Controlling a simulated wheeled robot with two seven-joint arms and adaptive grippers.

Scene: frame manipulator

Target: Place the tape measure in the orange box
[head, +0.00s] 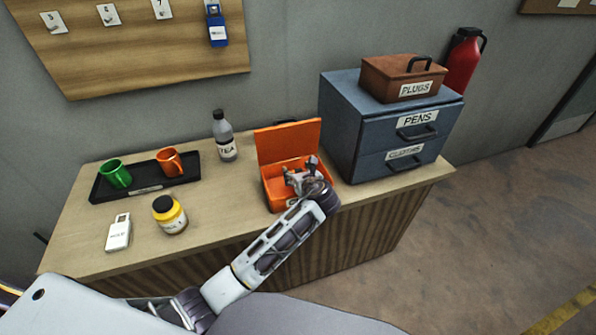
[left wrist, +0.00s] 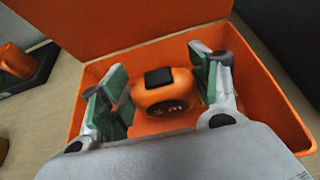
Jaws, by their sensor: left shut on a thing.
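The orange box (head: 284,146) stands on the counter with its lid raised at the back; its wall also shows in the left wrist view (left wrist: 275,105). My left gripper (head: 300,178) reaches down into the box opening. In the left wrist view, the tape measure (left wrist: 167,95), orange with a black top, lies between the green-padded fingers of my left gripper (left wrist: 160,82), which is shut on it. It is within the box walls; whether it touches the floor I cannot tell. In the head view the gripper hides it. My right gripper is out of view.
A blue drawer cabinet (head: 365,135) with a brown plugs box (head: 383,77) on top stands right of the orange box. A tea bottle (head: 225,140), a black tray (head: 145,188) with two mugs, a yellow jar (head: 170,215) and a white padlock-like item (head: 119,235) are left.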

